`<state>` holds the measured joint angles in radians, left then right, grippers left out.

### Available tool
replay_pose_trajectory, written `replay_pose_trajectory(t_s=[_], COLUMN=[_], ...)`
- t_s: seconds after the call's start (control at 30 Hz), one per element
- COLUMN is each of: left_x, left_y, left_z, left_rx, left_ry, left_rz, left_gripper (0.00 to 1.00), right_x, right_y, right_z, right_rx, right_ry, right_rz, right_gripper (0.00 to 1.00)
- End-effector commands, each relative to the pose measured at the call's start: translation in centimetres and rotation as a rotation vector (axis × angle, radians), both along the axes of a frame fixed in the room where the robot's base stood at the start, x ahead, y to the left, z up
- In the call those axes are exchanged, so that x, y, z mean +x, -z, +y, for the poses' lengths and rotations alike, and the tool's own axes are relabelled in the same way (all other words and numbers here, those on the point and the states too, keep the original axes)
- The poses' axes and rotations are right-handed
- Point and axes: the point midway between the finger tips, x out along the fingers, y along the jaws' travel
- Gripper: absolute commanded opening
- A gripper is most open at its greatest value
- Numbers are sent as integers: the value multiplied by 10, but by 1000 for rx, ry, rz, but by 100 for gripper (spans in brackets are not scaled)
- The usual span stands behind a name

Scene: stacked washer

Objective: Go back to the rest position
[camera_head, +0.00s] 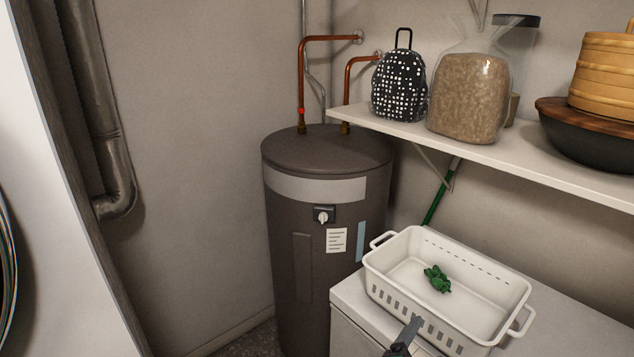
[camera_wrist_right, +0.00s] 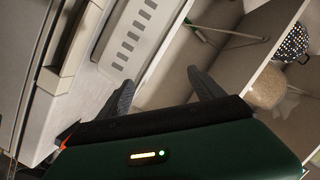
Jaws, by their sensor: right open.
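My right gripper (camera_head: 408,332) shows at the bottom edge of the head view, in front of the near side of a white basket (camera_head: 385,262). In the right wrist view my right gripper (camera_wrist_right: 163,87) has its two dark fingers spread apart with nothing between them. The basket's slotted wall also shows in the wrist view (camera_wrist_right: 130,38). A crumpled green item (camera_head: 437,279) lies inside the basket on its floor, apart from the gripper. My left gripper is in neither view.
The basket stands on a white appliance (camera_head: 350,302) beside a dark cylindrical tank (camera_head: 290,220) with copper pipes. A wall shelf (camera_head: 480,150) above holds a dotted backpack (camera_head: 398,86), a bag of brown pellets (camera_head: 468,98) and a dark bowl (camera_head: 590,140). A green stick (camera_head: 436,203) leans behind the basket.

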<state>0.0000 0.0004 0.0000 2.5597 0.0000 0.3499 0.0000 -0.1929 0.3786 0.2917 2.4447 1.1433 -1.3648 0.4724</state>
Motion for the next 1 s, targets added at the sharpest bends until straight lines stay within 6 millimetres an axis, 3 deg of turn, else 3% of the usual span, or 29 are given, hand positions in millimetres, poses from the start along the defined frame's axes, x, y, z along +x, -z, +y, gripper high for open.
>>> replay_pose_trajectory(t_s=[0.2, 0.37, 0.47, 0.53, 0.6, 0.73, 0.83, 1.0], left_x=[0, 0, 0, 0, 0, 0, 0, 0], left_y=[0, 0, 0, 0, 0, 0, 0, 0], left_z=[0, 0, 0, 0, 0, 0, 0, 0], left_rx=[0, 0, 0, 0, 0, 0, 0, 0], left_ry=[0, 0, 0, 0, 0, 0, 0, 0], left_rz=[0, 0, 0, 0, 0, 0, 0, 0], left_gripper=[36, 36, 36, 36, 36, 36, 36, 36], right_x=[20, 18, -5, -37, -76, -132, -150, -153], right_y=[24, 50, 75, 94, 109, 121, 123, 124], right_z=[24, 49, 61, 60, 51, 26, 17, 16], right_rx=[24, -3, -59, -120, -179, -251, -271, -272], right_ry=[-228, -472, -676, -829, -954, -1089, -1126, -1132], right_rz=[177, 389, 604, 795, 979, 1227, 1309, 1322], right_gripper=[77, 77, 77, 77, 77, 77, 77, 77])
